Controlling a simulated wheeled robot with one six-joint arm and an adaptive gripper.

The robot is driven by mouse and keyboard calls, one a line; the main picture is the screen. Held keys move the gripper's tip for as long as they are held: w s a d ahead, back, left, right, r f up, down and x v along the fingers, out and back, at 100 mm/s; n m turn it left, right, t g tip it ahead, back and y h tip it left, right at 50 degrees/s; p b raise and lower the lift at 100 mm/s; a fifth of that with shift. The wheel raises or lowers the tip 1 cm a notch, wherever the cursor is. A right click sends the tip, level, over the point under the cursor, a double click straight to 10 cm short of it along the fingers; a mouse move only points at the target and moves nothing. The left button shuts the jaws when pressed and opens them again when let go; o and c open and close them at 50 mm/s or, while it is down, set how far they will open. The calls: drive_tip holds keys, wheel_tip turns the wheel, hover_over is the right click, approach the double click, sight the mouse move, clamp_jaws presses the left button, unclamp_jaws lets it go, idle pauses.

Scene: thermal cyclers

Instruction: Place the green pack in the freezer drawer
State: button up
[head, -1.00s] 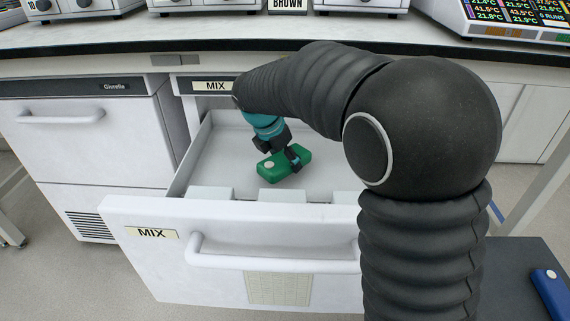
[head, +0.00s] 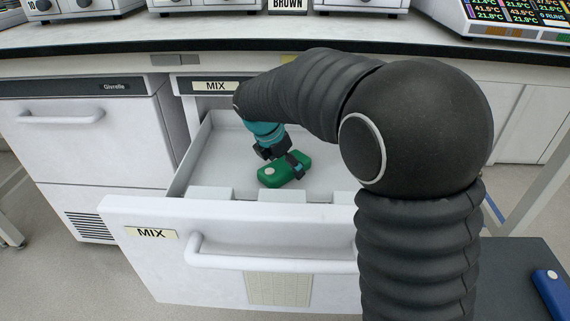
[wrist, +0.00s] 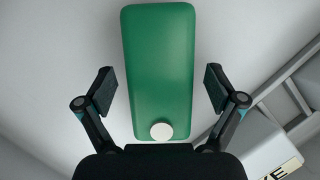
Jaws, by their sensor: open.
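The green pack (head: 285,172), with a round white cap, is inside the open freezer drawer (head: 240,217) labelled MIX. In the wrist view the green pack (wrist: 160,65) lies lengthwise between the two fingers, with a gap on each side. My gripper (head: 283,160) is open above the pack, and its fingers (wrist: 160,92) are apart and not touching it. The pack seems to lie on the drawer floor, though its underside is hidden.
The drawer's front handle (head: 275,262) and low white inner tabs (head: 283,195) are at the near side. A closed white unit (head: 95,140) stands at left. The black-edged bench (head: 200,43) overhangs the drawer's back. A blue object (head: 553,292) lies on a dark surface at right.

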drive_tip(key=p+v, duration=0.1)
drive_tip(key=v, duration=1.1)
drive_tip(key=shift+r, duration=0.1)
idle(0.9)
